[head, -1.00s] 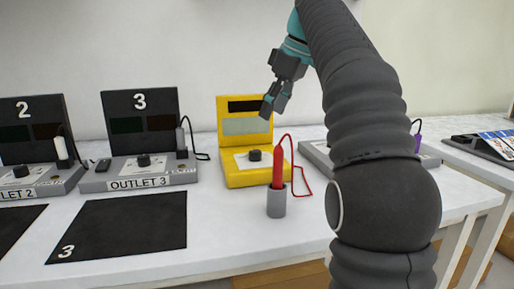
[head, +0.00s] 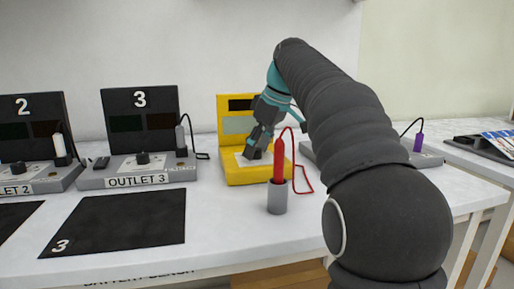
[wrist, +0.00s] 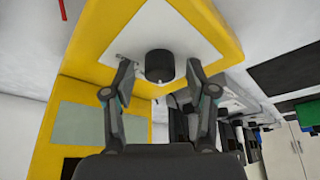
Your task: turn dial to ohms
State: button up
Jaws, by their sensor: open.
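The yellow multimeter (head: 233,174) stands on the white bench, with an upright back panel and a white plate on its base. The black dial (wrist: 159,66) sits on that plate in the wrist view. In the head view my gripper hides the dial. My gripper (head: 253,150) is low over the base of the meter. In the wrist view my gripper (wrist: 159,78) is open, with one finger on each side of the dial. I cannot tell whether either finger touches it. Any markings around the dial are too small to read.
A red probe (head: 278,163) stands in a grey cup (head: 277,198) just in front of the meter, its red lead looping right. The outlet 3 unit (head: 139,172) is to the left, with a black mat (head: 115,222) before it. A grey unit with a purple plug (head: 418,143) is at right.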

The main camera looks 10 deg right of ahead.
grip_shut()
jog(key=shift+m, duration=0.3)
jog(key=m+p, duration=0.1)
jog(key=m+h, duration=0.1)
jog(key=m, duration=0.1)
jog(key=shift+s+a+r+m+t+p, duration=0.1)
jog(key=shift+a+r+m+t+p, duration=0.05)
jog(key=shift+m+t+p, duration=0.2)
jog(key=m+h, duration=0.1)
jog(key=m, duration=0.1)
jog(key=m+h+p, duration=0.1)
jog(key=m, duration=0.1)
jog(key=shift+a+m+t, duration=0.1)
jog(key=shift+m+t, duration=0.15)
jog(key=m+h, duration=0.1)
jog(key=m, duration=0.3)
jog(key=shift+m+h, duration=0.3)
jog(key=shift+h, duration=0.1)
jog(key=shift+a+m+g+h, duration=0.1)
jog(key=shift+m+g+h, duration=0.25)
jog(key=shift+m, duration=0.75)
jog(key=shift+m+g+h, duration=0.15)
jog(key=shift+m+h, duration=0.3)
jog(key=shift+m, duration=0.65)
